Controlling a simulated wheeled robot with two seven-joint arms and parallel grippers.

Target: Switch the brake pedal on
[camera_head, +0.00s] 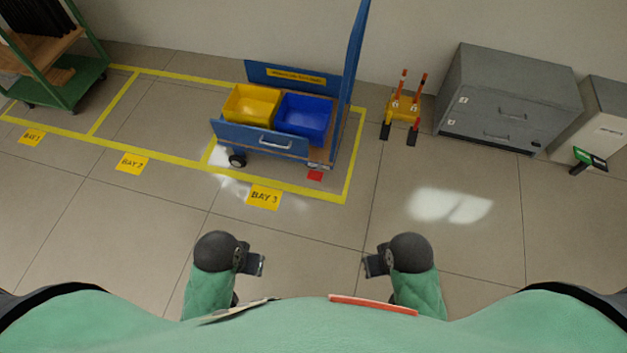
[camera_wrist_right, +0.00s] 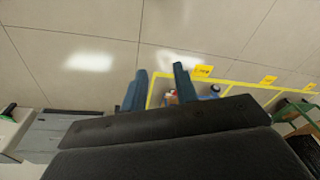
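The blue cart (camera_head: 262,138) stands in the yellow-marked bay at the back, with a small red brake pedal (camera_head: 315,175) low at its right end, close to the floor. My left gripper (camera_head: 257,264) and right gripper (camera_head: 374,265) are in front of my body, well short of the cart. The right fingers (camera_wrist_right: 160,85) are apart with nothing between them. The left fingers are too small and edge-on to judge.
The cart carries a yellow bin (camera_head: 252,103) and a blue bin (camera_head: 304,115). A yellow stand with orange posts (camera_head: 403,107) and a grey drawer cabinet (camera_head: 505,98) stand to the right. A green rack (camera_head: 75,85) is far left. The floor between me and the cart is clear.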

